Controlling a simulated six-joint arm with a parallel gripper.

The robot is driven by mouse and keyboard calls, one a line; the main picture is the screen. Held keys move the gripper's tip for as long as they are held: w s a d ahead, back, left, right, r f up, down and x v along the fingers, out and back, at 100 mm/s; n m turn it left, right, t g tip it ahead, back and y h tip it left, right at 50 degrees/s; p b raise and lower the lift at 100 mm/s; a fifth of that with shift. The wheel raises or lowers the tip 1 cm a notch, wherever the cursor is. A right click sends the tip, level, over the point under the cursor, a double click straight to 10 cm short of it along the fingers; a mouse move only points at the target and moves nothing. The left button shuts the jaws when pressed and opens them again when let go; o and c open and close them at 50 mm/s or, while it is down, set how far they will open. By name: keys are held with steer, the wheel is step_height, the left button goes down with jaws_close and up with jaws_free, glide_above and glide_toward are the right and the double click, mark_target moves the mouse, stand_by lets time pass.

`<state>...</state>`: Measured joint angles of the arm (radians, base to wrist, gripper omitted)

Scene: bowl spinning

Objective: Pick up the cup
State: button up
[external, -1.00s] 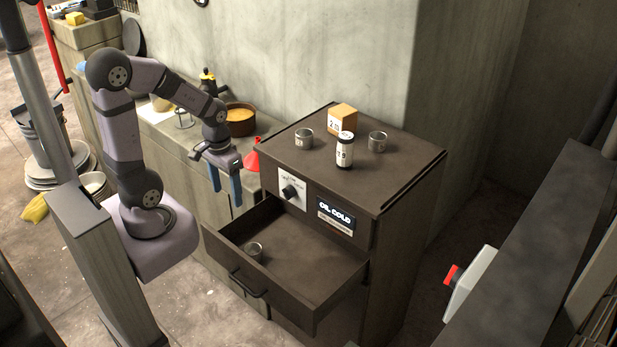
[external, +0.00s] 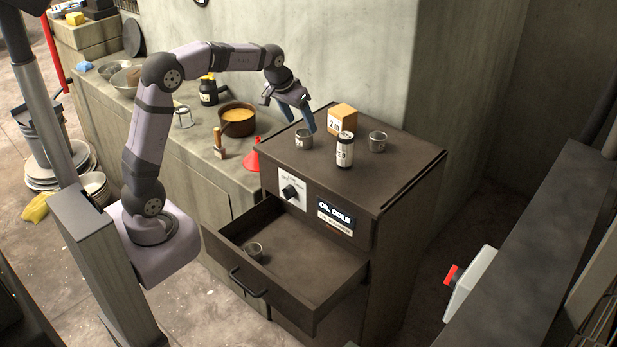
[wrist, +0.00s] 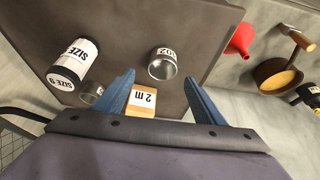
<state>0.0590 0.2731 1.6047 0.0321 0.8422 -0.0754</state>
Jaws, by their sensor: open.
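A small grey metal cup (external: 304,140) stands upright on the left part of the dark cabinet top; in the wrist view the cup (wrist: 162,66) carries a white label and lies just past my fingertips. A second metal cup (external: 377,142) stands at the right of the top, partly hidden in the wrist view (wrist: 92,94). A third cup (external: 254,251) sits in the open drawer. My gripper (external: 301,125), with blue fingers, is open and empty close above and behind the left cup. In the wrist view the fingers (wrist: 160,79) stand apart either side of it.
A white-and-black bottle (external: 345,152) and a cardboard box (external: 342,119) stand between the two top cups. The drawer (external: 330,270) juts out in front. A red funnel (external: 254,157) and a brown pot (external: 238,122) are left of the cabinet.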

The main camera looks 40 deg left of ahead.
mark_target(304, 134)
steer(key=shift+a+p+x, duration=0.2)
steer(key=shift+p+x, duration=1.45)
steer(key=shift+x, duration=2.05)
steer(key=shift+s, duration=0.2)
steer(key=c, duration=1.1)
